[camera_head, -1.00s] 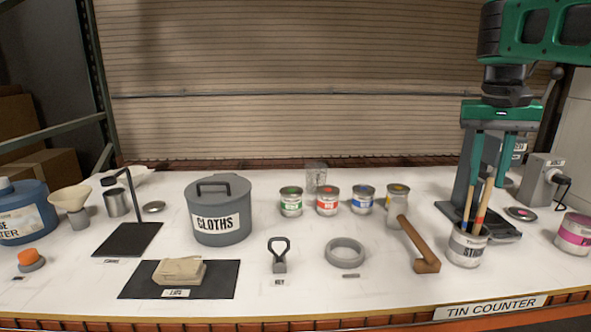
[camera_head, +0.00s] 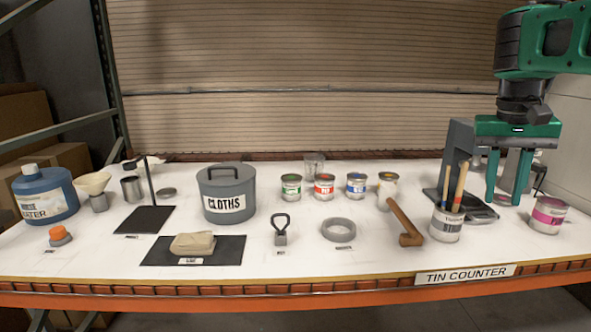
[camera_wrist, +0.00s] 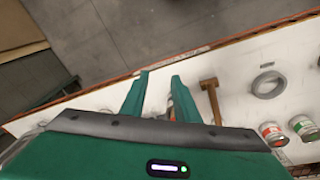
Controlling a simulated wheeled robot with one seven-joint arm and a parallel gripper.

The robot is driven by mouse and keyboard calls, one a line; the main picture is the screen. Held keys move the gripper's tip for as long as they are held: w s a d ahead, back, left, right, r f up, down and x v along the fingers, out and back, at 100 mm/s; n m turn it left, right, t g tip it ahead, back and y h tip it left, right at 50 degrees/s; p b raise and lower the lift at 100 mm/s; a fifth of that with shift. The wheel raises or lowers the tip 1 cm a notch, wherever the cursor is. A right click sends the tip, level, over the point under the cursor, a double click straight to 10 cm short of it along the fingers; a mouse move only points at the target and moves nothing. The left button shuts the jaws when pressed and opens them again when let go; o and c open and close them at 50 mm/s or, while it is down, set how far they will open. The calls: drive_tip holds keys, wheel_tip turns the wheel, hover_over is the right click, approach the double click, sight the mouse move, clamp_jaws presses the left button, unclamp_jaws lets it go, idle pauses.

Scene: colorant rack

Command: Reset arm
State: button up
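My gripper (camera_head: 508,178) is at the right of the head view, raised above the counter behind the pot of stir sticks (camera_head: 447,222). Its two green fingers point down and stand apart, with nothing seen between them. In the wrist view my gripper (camera_wrist: 160,95) also shows with its fingers spread. Part of the stick pot is hidden behind a finger there. The white counter (camera_head: 300,255) lies below, its front edge slanting across the wrist view.
A mallet (camera_head: 404,222) lies beside the stick pot. A pink-labelled tin (camera_head: 547,215) stands at the right. Several small tins, a grey ring (camera_head: 338,230) and a cloths bin (camera_head: 226,196) fill the middle. The counter's front strip is mostly clear.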

drive_tip(key=s+f+y, duration=0.2)
drive_tip(key=s+f, duration=1.7)
drive_tip(key=s, duration=0.4)
drive_tip(key=shift+s+a+f+m+g, duration=0.3)
drive_tip(key=shift+s+m, duration=0.05)
drive_tip(key=shift+m, duration=0.05)
drive_tip(key=shift+w+f, duration=0.2)
drive_tip(key=shift+w, duration=0.4)
